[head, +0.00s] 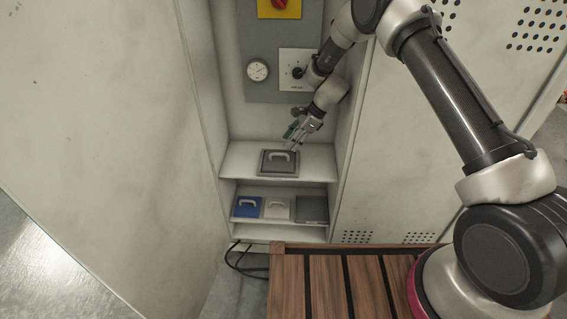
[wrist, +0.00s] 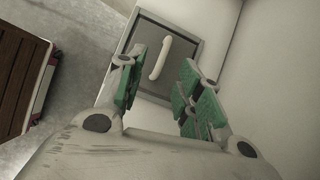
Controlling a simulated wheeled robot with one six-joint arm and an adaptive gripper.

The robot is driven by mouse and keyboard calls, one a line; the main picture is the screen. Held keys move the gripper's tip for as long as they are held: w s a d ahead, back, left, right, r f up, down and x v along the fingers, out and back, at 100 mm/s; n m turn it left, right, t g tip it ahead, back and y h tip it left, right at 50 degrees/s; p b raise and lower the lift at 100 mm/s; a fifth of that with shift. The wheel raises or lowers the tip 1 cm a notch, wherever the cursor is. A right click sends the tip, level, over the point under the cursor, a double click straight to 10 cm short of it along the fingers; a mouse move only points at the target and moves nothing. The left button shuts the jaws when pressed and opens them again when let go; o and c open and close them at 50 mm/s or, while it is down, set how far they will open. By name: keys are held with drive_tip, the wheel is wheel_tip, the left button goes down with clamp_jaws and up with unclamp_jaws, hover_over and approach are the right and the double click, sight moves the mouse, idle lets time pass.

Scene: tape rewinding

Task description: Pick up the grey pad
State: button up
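The grey pad (head: 268,167) is a dark grey square plate with a pale handle, lying on the upper shelf of the cabinet recess. In the wrist view the grey pad (wrist: 190,47) lies beyond my fingers, with its pale bar handle (wrist: 161,57) standing across the middle. My gripper (head: 291,146) is just above the pad's right side in the head view. In the wrist view my gripper (wrist: 158,80) has its green-padded fingers spread apart, with nothing between the pads. The handle shows in the gap ahead of the fingertips; I cannot tell the exact distance.
A blue pad (head: 247,207), a white pad (head: 277,208) and a dark grey slotted block (head: 313,209) sit on the lower shelf (head: 283,189). Cabinet walls stand close on both sides. A gauge (head: 257,70) and a dial (head: 297,71) are on the back panel. A wooden slatted surface (head: 330,280) lies in front.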

sight(279, 158)
drive_tip(key=shift+m, duration=0.8)
drive_tip(key=x, duration=0.8)
drive_tip(key=shift+w+d, duration=0.1)
drive_tip(key=shift+w, duration=0.2)
drive_tip(key=shift+c, duration=0.3)
clamp_jaws()
